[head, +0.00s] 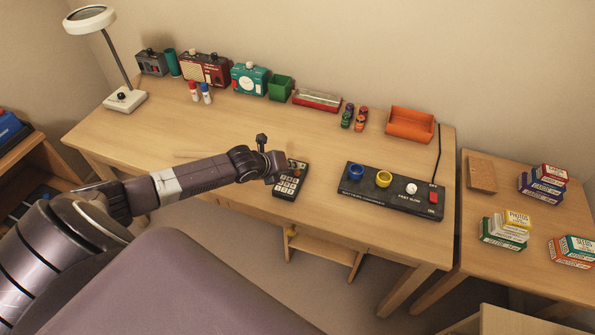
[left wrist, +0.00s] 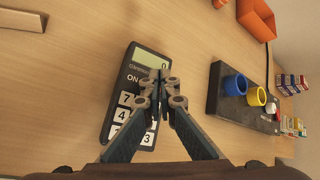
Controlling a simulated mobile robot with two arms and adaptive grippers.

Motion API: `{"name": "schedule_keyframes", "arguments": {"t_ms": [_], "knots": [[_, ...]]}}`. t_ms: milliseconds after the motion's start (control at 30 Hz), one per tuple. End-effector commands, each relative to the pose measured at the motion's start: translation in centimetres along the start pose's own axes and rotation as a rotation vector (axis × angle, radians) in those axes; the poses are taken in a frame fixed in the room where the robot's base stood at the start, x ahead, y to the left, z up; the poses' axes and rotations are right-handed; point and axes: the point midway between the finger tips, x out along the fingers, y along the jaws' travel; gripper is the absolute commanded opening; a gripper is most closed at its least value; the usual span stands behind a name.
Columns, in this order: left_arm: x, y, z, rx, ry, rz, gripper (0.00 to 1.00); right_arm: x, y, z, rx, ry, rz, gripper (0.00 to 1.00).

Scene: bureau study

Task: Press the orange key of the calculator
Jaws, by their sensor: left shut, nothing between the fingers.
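The calculator (head: 290,183) is dark with pale keys and lies on the desk near its front edge. In the left wrist view the calculator (left wrist: 122,84) shows a greenish display reading 0, an ON label and white number keys. I cannot make out an orange key; the fingers cover part of the keypad. My left gripper (head: 277,164) is shut and empty, over the upper part of the calculator in the head view. In the left wrist view its fingertips (left wrist: 161,82) appear just below the display. I cannot tell whether they touch the calculator. My right gripper is not in view.
A black panel (head: 378,205) with blue and yellow rings and a red switch lies right of the calculator. An orange bin (head: 410,124), small bottles (head: 355,118) and a red tray (head: 317,100) stand farther back. Bare desk lies behind the calculator.

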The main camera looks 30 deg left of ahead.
Motion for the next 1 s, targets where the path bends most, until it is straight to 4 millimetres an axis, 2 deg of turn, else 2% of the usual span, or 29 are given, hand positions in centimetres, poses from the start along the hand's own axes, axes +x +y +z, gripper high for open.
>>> {"name": "schedule_keyframes", "arguments": {"t_ms": [500, 1000], "knots": [[-3.9, -2.8, 2.9, 0.001, -0.002, -0.001, 0.00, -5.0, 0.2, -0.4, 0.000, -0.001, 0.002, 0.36], [-4.0, -2.9, 2.9, 0.001, -0.001, -0.001, 0.00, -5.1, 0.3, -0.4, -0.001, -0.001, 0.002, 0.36]]}}
